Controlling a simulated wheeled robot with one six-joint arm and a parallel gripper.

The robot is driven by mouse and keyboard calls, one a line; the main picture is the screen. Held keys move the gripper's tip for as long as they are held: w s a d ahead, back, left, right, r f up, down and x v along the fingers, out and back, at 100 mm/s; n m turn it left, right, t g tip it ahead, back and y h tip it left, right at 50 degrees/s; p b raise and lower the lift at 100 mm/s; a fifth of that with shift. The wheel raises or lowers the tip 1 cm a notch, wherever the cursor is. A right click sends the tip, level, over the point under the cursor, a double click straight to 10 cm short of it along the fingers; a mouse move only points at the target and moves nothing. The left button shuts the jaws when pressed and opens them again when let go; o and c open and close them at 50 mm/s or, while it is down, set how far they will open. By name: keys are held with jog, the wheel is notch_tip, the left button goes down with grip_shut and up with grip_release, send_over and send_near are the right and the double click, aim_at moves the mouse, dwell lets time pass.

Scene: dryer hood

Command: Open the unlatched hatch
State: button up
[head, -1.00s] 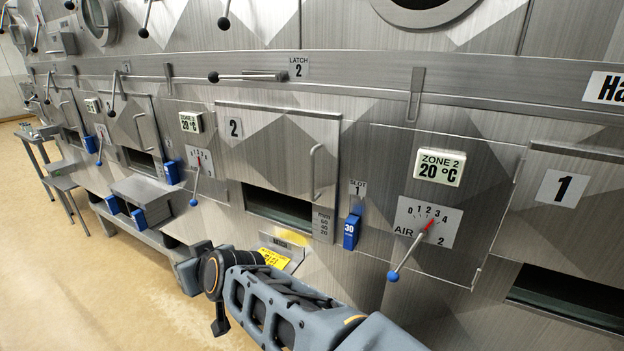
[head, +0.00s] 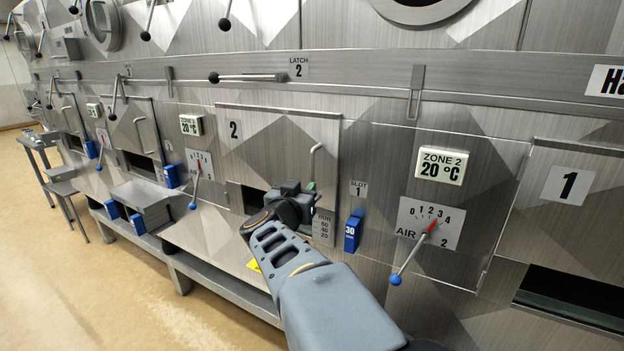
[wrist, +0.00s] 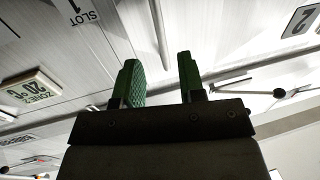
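Hatch 2 (head: 275,150) is a grey metal panel with a vertical bar handle (head: 313,163) near its right edge. A dark slot opening shows below the panel. The latch 2 lever (head: 247,77) lies horizontal above it, its black knob to the left. My gripper (head: 311,187) is at the lower part of the handle and covers its bottom end. In the wrist view my gripper (wrist: 160,75) is open, its green pads apart, and the handle bar (wrist: 161,32) shows ahead, between the pads in the picture. I cannot see contact.
A blue 30 mm block (head: 352,232) in slot 1 and an air dial with a blue-knobbed lever (head: 408,255) are right of my gripper. Hatch 1 (head: 560,195) is farther right. A low ledge (head: 225,284) runs below; open floor (head: 110,290) lies left.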

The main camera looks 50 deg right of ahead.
aim_at(311, 177)
jog(key=x, duration=0.8)
jog(key=shift+c, duration=0.5)
grip_shut()
